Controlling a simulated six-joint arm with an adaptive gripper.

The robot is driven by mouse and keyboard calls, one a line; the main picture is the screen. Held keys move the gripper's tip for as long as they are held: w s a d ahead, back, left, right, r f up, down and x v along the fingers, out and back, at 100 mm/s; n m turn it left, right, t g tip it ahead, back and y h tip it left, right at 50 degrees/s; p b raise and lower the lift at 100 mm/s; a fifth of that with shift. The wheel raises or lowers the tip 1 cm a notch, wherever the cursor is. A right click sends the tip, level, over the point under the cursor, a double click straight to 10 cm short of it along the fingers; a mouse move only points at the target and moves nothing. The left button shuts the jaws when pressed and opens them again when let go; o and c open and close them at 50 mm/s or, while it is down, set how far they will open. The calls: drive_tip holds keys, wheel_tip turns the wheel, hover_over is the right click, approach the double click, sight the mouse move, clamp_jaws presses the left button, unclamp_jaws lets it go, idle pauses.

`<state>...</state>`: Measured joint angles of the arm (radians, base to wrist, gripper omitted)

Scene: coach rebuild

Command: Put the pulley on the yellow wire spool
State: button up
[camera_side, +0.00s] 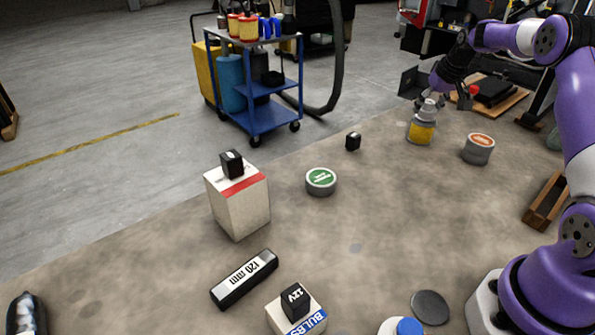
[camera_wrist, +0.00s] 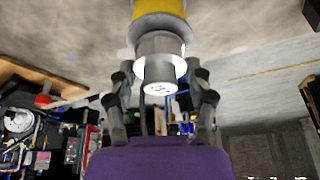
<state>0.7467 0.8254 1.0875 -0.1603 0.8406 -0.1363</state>
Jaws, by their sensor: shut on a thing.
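The yellow wire spool (camera_side: 421,132) stands upright on the table at the upper right of the side view, with a yellow middle and grey ends. It also shows at the top of the wrist view (camera_wrist: 159,9). The pulley (camera_wrist: 160,68) is a grey stepped cylinder with a bright end face. It shows in the side view (camera_side: 428,108) at the spool's top, in line with it. I cannot tell whether the two touch. My gripper (camera_side: 431,98) reaches down from the upper right. Its two fingers in the wrist view (camera_wrist: 161,80) are shut on the pulley's sides.
A grey tin with an orange label (camera_side: 479,149) stands just right of the spool. A white box (camera_side: 240,208) carries a black block. Bare table surrounds the spool's front.

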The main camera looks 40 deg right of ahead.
drive_tip(key=shift+f, duration=0.2)
drive_tip(key=shift+f, duration=0.2)
drive_tip(key=o, duration=1.2)
